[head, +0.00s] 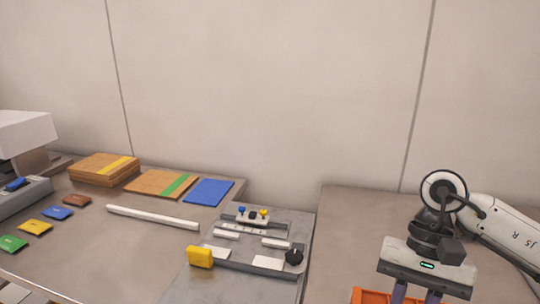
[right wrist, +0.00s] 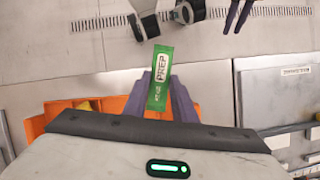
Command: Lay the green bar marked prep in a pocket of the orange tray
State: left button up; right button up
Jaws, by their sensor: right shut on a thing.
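The green bar marked PREP (right wrist: 160,80) is held upright in the picture between the purple fingers of my right gripper (right wrist: 160,98). The bar is hidden in the head view, where my right gripper (head: 415,295) shows at the lower right, its fingertips cut off by the frame edge. The orange tray (right wrist: 117,103) lies below and behind the gripper. Only a strip of the tray (head: 370,296) shows in the head view, and its pockets are mostly hidden. In the right wrist view, two purple fingers at the top edge look like my left gripper (right wrist: 238,20), apart and empty.
A grey fixture plate (head: 240,262) with a yellow block (head: 200,257) and a black knob (head: 294,256) stands left of the right gripper. Several coloured tags, a white rod (head: 152,217) and boards lie further left. A metal box (right wrist: 285,95) stands right in the wrist view.

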jog(key=n, duration=0.1)
jog(key=f+n+h, duration=0.1)
jog(key=s+n, duration=0.1)
jog(key=shift+s+a+f+n+g+b, duration=0.1)
jog(key=shift+a+f+n+g+b, duration=0.05)
jog(key=shift+f+n+g+b, duration=0.2)
jog(key=shift+s+n+h, duration=0.25)
jog(key=shift+n+h, duration=0.45)
jog(key=shift+n, duration=0.45)
